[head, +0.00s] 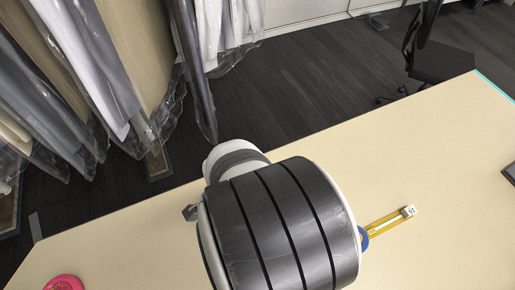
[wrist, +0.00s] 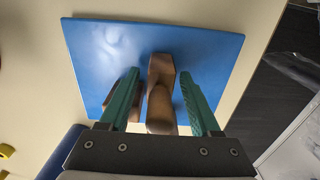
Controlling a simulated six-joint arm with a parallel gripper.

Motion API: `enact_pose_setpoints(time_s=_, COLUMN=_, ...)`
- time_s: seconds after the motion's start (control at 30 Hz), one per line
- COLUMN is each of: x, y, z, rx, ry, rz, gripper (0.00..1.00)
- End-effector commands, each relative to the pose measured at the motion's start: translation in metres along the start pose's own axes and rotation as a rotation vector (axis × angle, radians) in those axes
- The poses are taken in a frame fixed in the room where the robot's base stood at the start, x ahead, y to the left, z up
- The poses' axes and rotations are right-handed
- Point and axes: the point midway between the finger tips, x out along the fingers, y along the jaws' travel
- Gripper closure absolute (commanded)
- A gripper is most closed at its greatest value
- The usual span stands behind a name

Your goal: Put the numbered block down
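A small white block (head: 409,211) with dark marks, too small to read surely, sits at the far end of a yellow strip on the table in the head view. It looks like the numbered block; I cannot make it out in the wrist view. My gripper (wrist: 160,75) shows in the wrist view with two green fingers spread apart. A brown wooden-looking object (wrist: 160,92) stands between them, with visible gaps on both sides. A blue square panel (wrist: 95,45) lies beyond it.
The beige table (head: 440,150) has wide clear room at the right. A yellow strip (head: 383,222) and blue ring (head: 364,239) lie beside my arm. A pink item (head: 63,283) is at the lower left. Plastic-covered garments (head: 90,60) hang at the left; a chair (head: 440,62) stands behind.

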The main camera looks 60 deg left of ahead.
Motion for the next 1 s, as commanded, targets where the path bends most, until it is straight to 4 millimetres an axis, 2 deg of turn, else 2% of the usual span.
enact_pose_setpoints(time_s=0.23, x=-0.002, y=0.000, z=0.000, rx=0.000, ry=0.000, rz=-0.001, gripper=0.36)
enact_pose_setpoints(time_s=0.4, x=-0.028, y=-0.001, z=0.000, rx=0.001, ry=0.000, rz=-0.004, gripper=0.36)
enact_pose_setpoints(time_s=0.53, x=-0.042, y=0.000, z=0.000, rx=0.000, ry=0.000, rz=-0.001, gripper=0.36)
enact_pose_setpoints(time_s=1.0, x=-0.043, y=0.000, z=0.000, rx=0.000, ry=0.000, rz=0.000, gripper=0.36)
